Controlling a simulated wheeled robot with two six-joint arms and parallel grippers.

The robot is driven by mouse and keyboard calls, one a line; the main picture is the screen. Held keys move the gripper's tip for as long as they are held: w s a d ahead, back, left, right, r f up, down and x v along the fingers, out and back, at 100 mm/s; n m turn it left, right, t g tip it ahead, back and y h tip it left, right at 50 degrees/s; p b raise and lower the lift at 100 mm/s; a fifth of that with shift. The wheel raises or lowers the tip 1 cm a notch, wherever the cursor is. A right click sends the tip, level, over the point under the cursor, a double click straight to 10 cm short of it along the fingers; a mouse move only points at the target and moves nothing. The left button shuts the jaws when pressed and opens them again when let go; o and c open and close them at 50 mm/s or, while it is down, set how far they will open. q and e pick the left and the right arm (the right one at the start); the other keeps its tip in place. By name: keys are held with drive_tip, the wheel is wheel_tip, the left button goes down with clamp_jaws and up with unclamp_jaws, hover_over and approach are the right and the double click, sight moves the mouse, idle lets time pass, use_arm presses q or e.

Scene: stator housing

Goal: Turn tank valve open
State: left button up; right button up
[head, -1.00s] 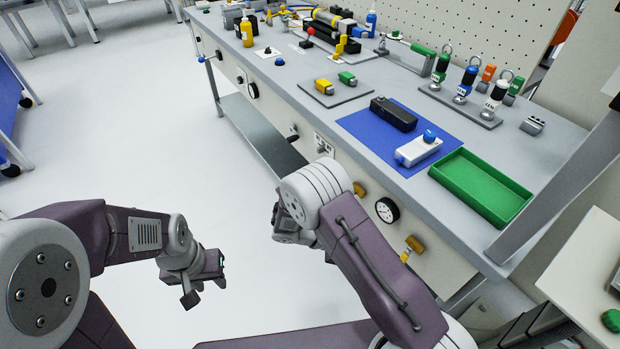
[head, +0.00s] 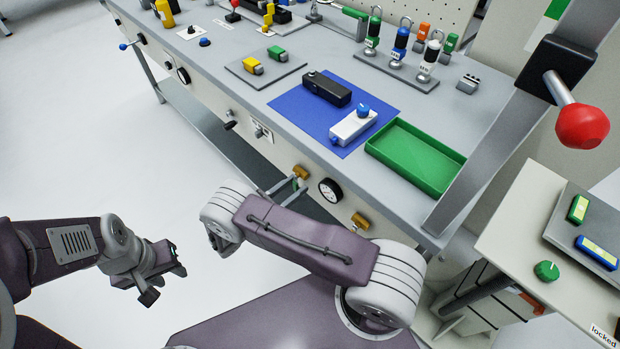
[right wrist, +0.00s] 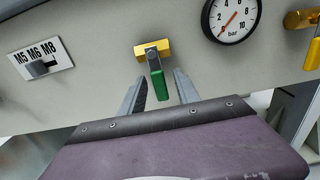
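A brass valve (right wrist: 152,50) with a green lever (right wrist: 160,84) is on the bench's front panel in the right wrist view; the lever hangs down. The valve also shows in the head view (head: 301,172). No label shows whether it is the tank valve. My right gripper (right wrist: 160,90) is open, its fingers on either side of the green lever with gaps. In the head view my right arm partly hides that gripper. A second brass valve (right wrist: 300,19) with a yellow lever is to the right. My left gripper (head: 165,282) is open and empty above the floor.
A pressure gauge (right wrist: 231,17) sits between the valves. A size selector marked M5 M6 M8 (right wrist: 40,66) is to the left. A green tray (head: 415,155) lies on the bench, and a red-knobbed lever (head: 582,126) sticks out at the right. Open floor lies left.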

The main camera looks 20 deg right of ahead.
drive_tip(key=shift+w+d, duration=0.2)
drive_tip(key=shift+d, duration=0.4)
drive_tip(key=shift+a, duration=0.3)
drive_tip(key=shift+c, duration=1.2)
clamp_jaws()
drive_tip(key=shift+s, duration=0.1)
